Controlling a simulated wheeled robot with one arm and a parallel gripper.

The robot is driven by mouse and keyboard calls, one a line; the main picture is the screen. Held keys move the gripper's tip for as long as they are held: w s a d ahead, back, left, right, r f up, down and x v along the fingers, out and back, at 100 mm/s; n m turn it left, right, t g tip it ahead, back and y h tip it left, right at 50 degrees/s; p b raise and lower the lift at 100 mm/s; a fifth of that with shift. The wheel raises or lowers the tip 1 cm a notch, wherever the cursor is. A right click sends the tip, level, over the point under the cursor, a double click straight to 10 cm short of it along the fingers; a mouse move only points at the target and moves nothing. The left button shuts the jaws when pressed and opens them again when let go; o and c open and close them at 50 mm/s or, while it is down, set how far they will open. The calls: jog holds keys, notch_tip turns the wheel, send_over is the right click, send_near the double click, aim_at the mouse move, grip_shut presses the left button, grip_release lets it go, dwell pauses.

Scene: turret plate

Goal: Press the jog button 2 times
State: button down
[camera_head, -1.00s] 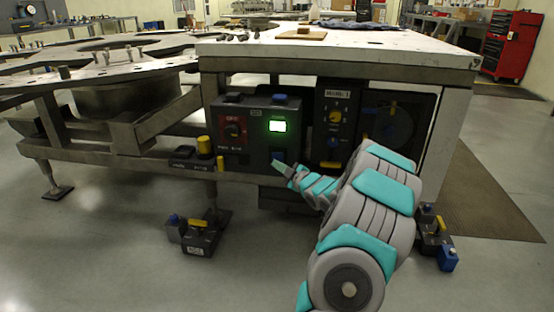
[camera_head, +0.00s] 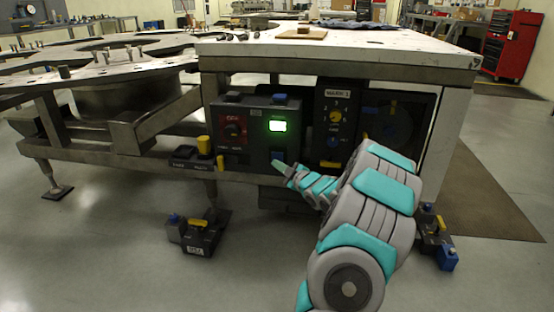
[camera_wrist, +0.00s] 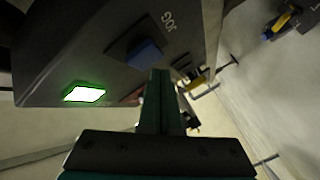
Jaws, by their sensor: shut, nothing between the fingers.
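The jog button is a blue button (camera_wrist: 144,54) beside the letters JOG on a dark control box, in the wrist view. In the head view it shows as a small blue patch (camera_head: 278,156) below the lit green display (camera_head: 277,126), partly hidden by my gripper. My gripper (camera_head: 277,165) reaches in from the lower right with its fingers shut and empty. In the wrist view the closed fingertips (camera_wrist: 160,73) lie right by the edge of the button. I cannot tell whether they touch it or whether it is pushed in.
A red panel with a dark knob (camera_head: 234,130) is on the box's left. A panel with a yellow knob (camera_head: 336,117) is on its right. A yellow-topped post (camera_head: 204,146) stands at the left. Small button boxes (camera_head: 197,238) stand on the floor. The white tabletop (camera_head: 400,50) overhangs above.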

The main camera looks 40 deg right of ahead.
dwell(0.7)
jog(key=shift+w+d, duration=0.3)
jog(key=shift+w+d+p, duration=0.35)
jog(key=shift+w+d, duration=0.05)
jog(key=shift+d, duration=0.1)
dwell(1.0)
jog(key=shift+s, duration=0.1)
jog(key=shift+s+a+b, duration=0.6)
jog(key=shift+a+b, duration=0.2)
jog(key=shift+b, duration=0.15)
jog(key=shift+s+a+b, duration=1.65)
jog(key=shift+a+b, duration=0.25)
